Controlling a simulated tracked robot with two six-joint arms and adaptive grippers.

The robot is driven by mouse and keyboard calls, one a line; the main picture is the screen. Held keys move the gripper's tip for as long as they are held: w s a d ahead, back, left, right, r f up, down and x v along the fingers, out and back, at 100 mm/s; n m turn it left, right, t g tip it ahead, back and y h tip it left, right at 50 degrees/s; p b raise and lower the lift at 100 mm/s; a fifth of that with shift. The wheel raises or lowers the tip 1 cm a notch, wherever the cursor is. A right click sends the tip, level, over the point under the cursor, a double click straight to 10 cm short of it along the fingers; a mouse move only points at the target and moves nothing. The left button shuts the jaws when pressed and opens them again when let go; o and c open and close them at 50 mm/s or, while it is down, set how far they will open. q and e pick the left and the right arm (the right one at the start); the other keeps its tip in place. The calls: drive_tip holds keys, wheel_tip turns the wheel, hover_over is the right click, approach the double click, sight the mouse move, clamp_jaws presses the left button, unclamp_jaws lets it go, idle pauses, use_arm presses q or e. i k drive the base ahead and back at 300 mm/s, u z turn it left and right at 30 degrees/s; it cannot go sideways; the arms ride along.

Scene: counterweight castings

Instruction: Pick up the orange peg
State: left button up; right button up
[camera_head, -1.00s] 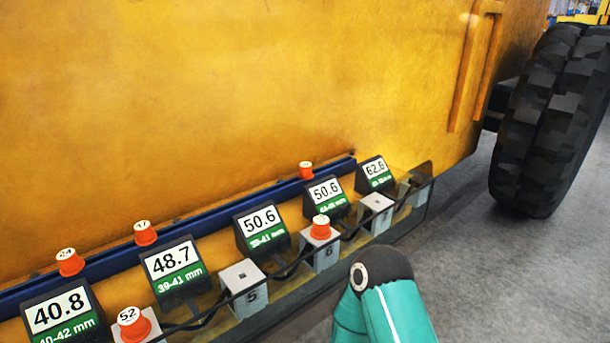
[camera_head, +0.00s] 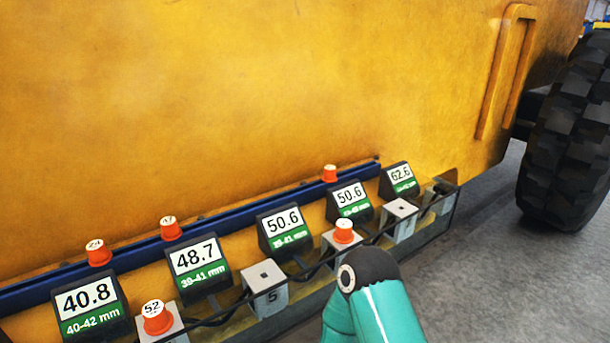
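Several orange pegs with white numbered tops are in view, and I cannot tell which one the task means. One peg (camera_head: 157,317), marked 52, sits on a grey block at the lower left. Another peg (camera_head: 344,231) sits on a grey block near the middle. Three more stand along the blue rail: one peg (camera_head: 98,253) at the left, one peg (camera_head: 170,228) beside it, and one peg (camera_head: 330,174) near the rail's right end. A teal arm link of mine with a dark rounded joint shows at the bottom. Neither gripper is in view.
Black displays such as the 48.7 display (camera_head: 198,265) stand between the blue rail (camera_head: 225,222) and the grey blocks. Block 5 (camera_head: 265,285) and a block (camera_head: 401,215) to the right are bare. A yellow machine body (camera_head: 230,100) rises behind. A large black tyre (camera_head: 567,145) stands at right.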

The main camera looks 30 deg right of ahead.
sight(330, 177)
drive_tip(key=z, duration=0.1)
drive_tip(key=i, duration=0.2)
drive_tip(key=u, duration=3)
drive_tip(key=k, duration=1.5)
drive_tip(key=z, duration=0.5)
drive_tip(key=k, duration=1.1)
drive_tip(key=z, duration=1.1)
drive_tip(key=k, duration=0.4)
drive_tip(key=z, duration=0.2)
